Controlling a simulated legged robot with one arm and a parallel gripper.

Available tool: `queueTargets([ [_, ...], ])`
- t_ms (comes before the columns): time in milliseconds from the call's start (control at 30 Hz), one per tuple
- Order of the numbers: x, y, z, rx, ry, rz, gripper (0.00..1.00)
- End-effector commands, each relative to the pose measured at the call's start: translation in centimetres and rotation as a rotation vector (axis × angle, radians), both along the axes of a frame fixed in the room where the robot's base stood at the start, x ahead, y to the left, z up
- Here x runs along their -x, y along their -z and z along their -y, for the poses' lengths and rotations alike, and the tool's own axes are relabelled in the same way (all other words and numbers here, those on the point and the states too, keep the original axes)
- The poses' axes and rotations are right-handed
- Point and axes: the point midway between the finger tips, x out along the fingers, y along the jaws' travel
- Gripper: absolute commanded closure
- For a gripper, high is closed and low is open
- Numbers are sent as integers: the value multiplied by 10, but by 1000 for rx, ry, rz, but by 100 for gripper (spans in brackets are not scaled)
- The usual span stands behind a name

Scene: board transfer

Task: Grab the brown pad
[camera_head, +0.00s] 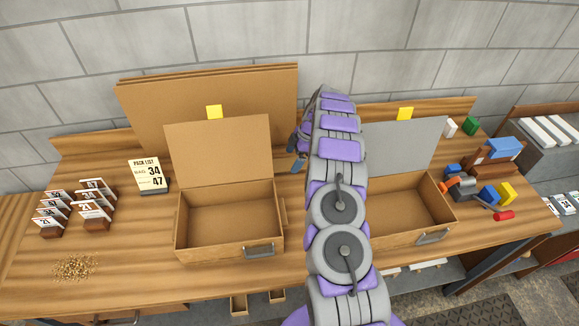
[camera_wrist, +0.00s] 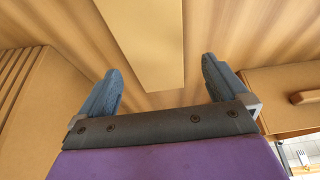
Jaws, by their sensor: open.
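My gripper (camera_head: 297,150) is at the right edge of the large brown boards and of the raised lid of the left box, partly hidden behind my arm. In the wrist view its two blue-grey fingers (camera_wrist: 160,92) are spread wide with nothing between their tips. A flat tan-brown panel (camera_wrist: 145,40) lies ahead, between the lines of the fingers and not visibly touching them. I cannot tell whether this panel is the brown pad. Large brown boards (camera_head: 140,115) lean in layers against the back wall; layered brown edges (camera_wrist: 22,85) show at the left of the wrist view.
An open brown box (camera_head: 230,244) with a raised lid (camera_head: 218,150) stands in front. Another box (camera_head: 405,236) with a grey lid is on the right. Card holders (camera_head: 95,215), a pack list sign (camera_head: 150,174) and coloured blocks (camera_head: 489,195) stand on the wooden table (camera_head: 130,270).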

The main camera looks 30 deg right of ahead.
Motion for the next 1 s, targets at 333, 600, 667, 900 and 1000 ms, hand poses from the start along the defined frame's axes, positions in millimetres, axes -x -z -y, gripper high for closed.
queueTargets([
  [333, -1, 26, 3, -7, 5, 0, 0],
  [600, -2, 25, -5, 2, 4, -2, 20],
  [667, -3, 25, -6, 0, 3, -3, 26],
  [900, -2, 26, -3, -5, 3, -1, 49],
  [1000, -2, 26, -3, -5, 3, -1, 55],
])
